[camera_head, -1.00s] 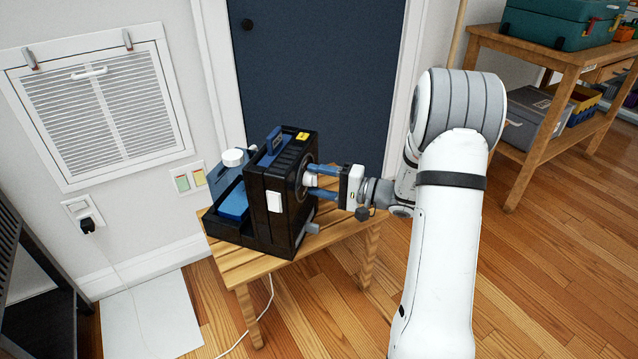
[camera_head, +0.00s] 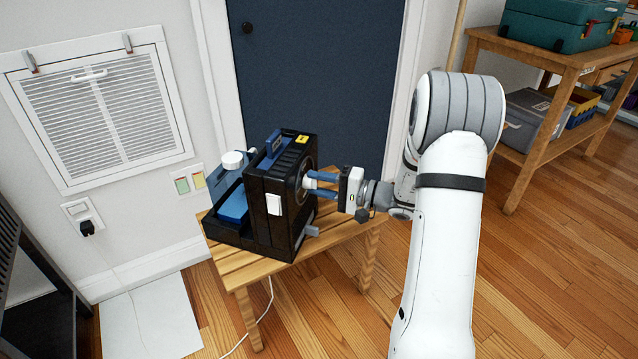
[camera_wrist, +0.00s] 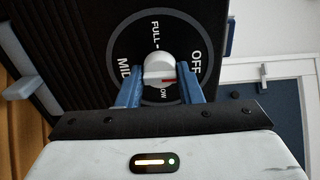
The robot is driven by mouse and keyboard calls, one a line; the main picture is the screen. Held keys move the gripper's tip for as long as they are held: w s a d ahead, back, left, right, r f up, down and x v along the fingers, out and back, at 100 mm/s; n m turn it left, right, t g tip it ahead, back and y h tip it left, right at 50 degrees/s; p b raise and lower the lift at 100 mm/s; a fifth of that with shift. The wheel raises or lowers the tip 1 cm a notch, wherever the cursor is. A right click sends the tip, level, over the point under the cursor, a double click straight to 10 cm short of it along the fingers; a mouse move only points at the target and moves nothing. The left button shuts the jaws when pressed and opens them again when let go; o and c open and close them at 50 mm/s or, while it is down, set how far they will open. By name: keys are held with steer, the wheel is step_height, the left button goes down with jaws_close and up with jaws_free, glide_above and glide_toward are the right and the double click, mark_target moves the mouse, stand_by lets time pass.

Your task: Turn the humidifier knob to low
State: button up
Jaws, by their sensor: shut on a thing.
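The humidifier (camera_head: 280,200) is a black box with a blue tank part, standing on a small wooden table. Its round dial (camera_wrist: 125,45) reads FULL, OFF, MID and LOW in the wrist view. The white knob (camera_wrist: 157,66) sits at the dial's middle, with a red mark on its lower right side, on the side of OFF and LOW. LOW is partly hidden by my gripper. My gripper (camera_wrist: 159,72) has its blue fingers on both sides of the knob and is shut on it. In the head view my gripper (camera_head: 309,183) reaches the dial face from the right.
The small wooden table (camera_head: 340,232) holds the humidifier near the wall. A blue door (camera_head: 315,70) is behind it. A wooden shelf (camera_head: 515,150) with bins stands at the right. A white cord (camera_head: 270,300) hangs to the floor.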

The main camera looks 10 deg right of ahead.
steer(key=shift+d+m+p, duration=0.1)
steer(key=shift+m+p, duration=7.3)
steer(key=shift+m, duration=1.4)
steer(key=o, duration=1)
